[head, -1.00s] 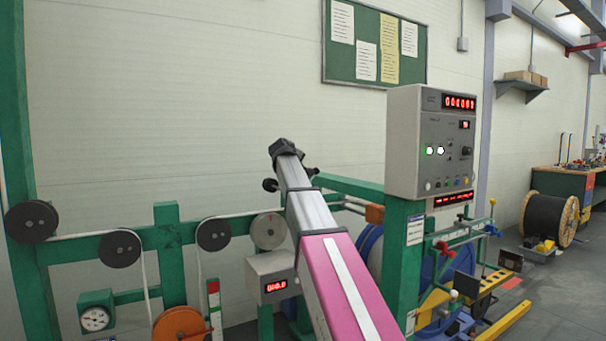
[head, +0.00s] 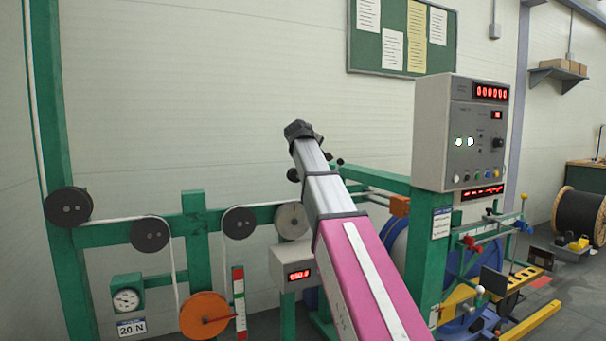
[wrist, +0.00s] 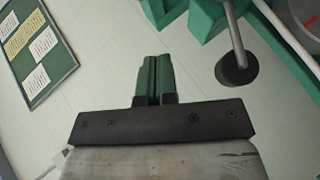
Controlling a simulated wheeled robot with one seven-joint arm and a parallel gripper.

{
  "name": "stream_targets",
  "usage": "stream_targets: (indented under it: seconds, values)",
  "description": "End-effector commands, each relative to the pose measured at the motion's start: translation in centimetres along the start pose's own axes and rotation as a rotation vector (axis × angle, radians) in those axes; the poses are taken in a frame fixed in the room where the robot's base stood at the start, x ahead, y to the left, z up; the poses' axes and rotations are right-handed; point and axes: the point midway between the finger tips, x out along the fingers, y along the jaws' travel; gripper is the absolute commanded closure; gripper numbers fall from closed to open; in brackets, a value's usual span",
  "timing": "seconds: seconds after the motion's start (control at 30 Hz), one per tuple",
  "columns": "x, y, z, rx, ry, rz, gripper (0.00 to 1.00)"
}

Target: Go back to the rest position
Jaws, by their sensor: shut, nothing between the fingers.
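My gripper shows in the wrist view (wrist: 154,80), with its two green-faced fingers close together and nothing between them. It points towards the pale wall, apart from the green frame parts at the top of that view. In the head view my pink and silver arm reaches up and away to a dark end, in front of the wall. The fingers cannot be made out there.
The grey control box (head: 462,135) stands right of my arm on a green post. Left are a green frame with black pulleys (head: 150,234), an orange wheel (head: 205,315) and a dial gauge (head: 126,299). A notice board (head: 395,45) hangs behind.

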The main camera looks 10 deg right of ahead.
Motion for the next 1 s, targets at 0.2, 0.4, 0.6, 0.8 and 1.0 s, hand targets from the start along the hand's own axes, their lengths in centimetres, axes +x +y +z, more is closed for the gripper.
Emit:
stream_targets:
  seconds: [0.2,0.4,0.6,0.8,1.0]
  values:
    - [3.5,-7.7,3.3,0.041,-0.032,-0.107,1.00]
    - [6.8,-16.6,7.5,0.104,-0.085,-0.237,1.00]
    - [9.0,-25.1,12.2,0.171,-0.148,-0.363,1.00]
    - [10.1,-33.1,17.3,0.243,-0.226,-0.483,1.00]
    - [9.9,-40.7,22.6,0.319,-0.316,-0.598,1.00]
